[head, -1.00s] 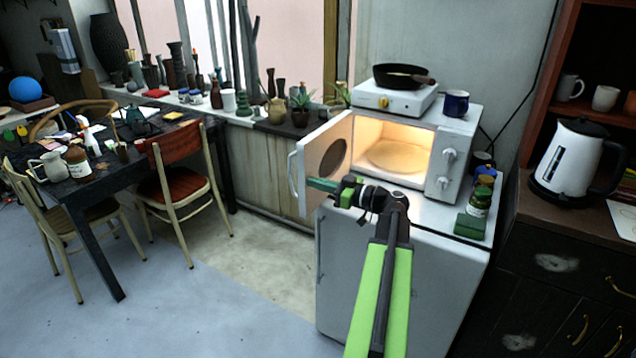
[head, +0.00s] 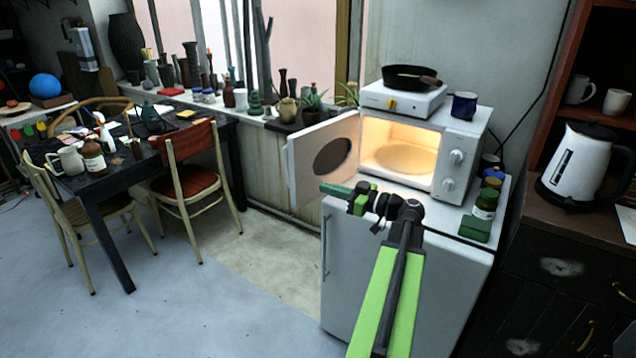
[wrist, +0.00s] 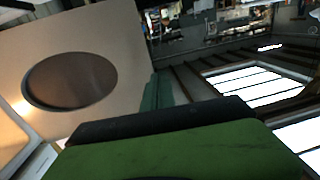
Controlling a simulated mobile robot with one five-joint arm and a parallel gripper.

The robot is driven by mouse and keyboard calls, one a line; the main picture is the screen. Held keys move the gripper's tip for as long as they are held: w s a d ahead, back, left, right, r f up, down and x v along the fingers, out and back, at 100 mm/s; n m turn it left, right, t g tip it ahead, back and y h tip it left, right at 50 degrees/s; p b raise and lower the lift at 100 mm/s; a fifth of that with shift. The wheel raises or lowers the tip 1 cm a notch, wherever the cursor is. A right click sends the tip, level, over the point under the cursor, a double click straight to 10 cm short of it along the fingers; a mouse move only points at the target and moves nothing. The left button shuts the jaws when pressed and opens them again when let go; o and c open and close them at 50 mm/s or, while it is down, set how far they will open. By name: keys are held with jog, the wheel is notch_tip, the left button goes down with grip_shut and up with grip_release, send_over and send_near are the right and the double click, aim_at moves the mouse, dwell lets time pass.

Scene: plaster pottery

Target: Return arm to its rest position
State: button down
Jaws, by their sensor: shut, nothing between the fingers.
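My gripper (head: 337,189) is at the end of my green and black arm, pointing left, in front of the open microwave (head: 463,160). Its green fingers (wrist: 152,93) are shut with nothing between them. The microwave door (head: 322,160) is swung wide open to the left; my gripper is near its lower right part in the head view, and I cannot tell the exact gap. In the wrist view the door (wrist: 112,35) with its dark oval window fills the left side. The lit microwave cavity (head: 400,148) shows a round plate and no other object.
The microwave stands on a white fridge (head: 350,265). A hot plate (head: 403,100) with a black pan (head: 408,76) and a blue mug (head: 464,105) are on top. A jar (head: 485,204) and green box (head: 474,228) sit to the right.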

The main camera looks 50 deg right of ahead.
jog(key=a+v, duration=0.1)
jog(key=v, duration=0.5)
jog(key=shift+a, duration=0.4)
jog(key=w+a+r+n+g+y+p, duration=0.1)
jog(key=w+a+n+g+y+p, duration=0.25)
jog(key=w+a, duration=0.8)
jog(key=w+a+r+n+g+y+p, duration=0.3)
jog(key=w+a, duration=0.5)
jog(key=a, duration=0.6)
jog(key=a+f+g+h+p, duration=0.1)
jog(key=a+f+g, duration=0.25)
jog(key=a, duration=0.75)
jog(key=a+f+n+g+h+p, duration=0.1)
jog(key=a+f+g+p, duration=0.2)
jog(key=a, duration=0.8)
jog(key=a+f+g, duration=0.3)
jog(key=a+f, duration=0.2)
jog(key=a, duration=0.5)
jog(key=s+d+f+m+g+h, duration=0.1)
jog(key=s+d+f+m+h, duration=0.2)
jog(key=d+f+m+h, duration=0.2)
jog(key=d+m+h, duration=0.3)
jog(key=m, duration=0.2)
jog(key=shift+s+f+g, duration=0.2)
jog(key=shift+f+g, duration=0.05)
jog(key=shift+g, duration=0.05)
